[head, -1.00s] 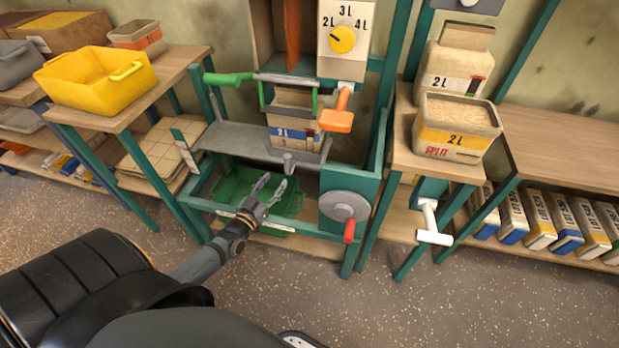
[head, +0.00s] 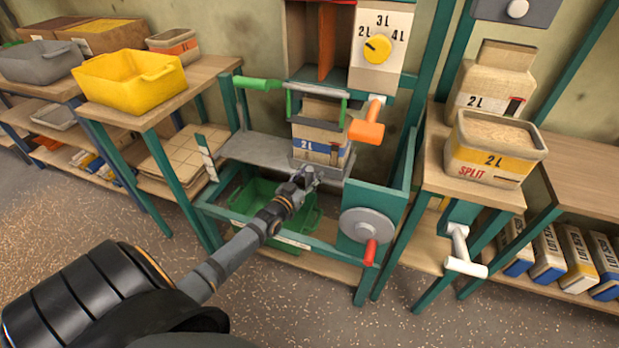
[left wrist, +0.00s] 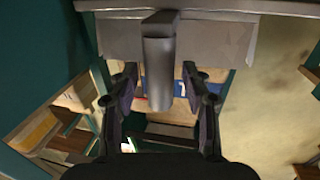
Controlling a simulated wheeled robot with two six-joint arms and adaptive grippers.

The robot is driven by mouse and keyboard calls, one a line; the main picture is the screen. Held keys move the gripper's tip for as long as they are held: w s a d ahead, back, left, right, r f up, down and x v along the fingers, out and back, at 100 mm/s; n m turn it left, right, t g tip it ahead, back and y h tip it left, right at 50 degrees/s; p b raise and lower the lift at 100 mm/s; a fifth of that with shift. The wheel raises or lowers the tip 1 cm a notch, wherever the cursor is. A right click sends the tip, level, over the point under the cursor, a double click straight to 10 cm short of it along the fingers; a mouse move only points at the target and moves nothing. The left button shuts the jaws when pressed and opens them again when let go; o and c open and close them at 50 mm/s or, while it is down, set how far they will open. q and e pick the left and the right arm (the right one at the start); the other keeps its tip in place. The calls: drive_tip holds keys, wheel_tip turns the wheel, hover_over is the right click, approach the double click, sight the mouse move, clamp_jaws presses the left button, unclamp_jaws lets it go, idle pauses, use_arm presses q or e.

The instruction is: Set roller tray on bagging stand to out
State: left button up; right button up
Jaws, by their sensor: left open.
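The roller tray (head: 255,152) is a grey plate across the bagging stand. A 2L bag with a blue band (head: 318,150) stands on its right part. In the left wrist view, the grey tray (left wrist: 225,38) spans the top and its grey handle (left wrist: 158,72) hangs down in the middle. My left gripper (head: 308,177) is at the tray's front edge. In the left wrist view my left gripper (left wrist: 160,84) is open, with one finger on each side of the handle and gaps between. In the head view the gripper hides the handle. My right gripper is not in view.
A green bin (head: 262,205) sits under the tray, behind the stand's front rail. A grey disc with a red handle (head: 362,226) is at the lower right. An orange handle (head: 367,130) and a green lever (head: 258,84) flank the bag. A yellow bin (head: 130,82) stands left.

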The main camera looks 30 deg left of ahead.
use_arm(q)
clamp_jaws()
idle(0.3)
idle(0.3)
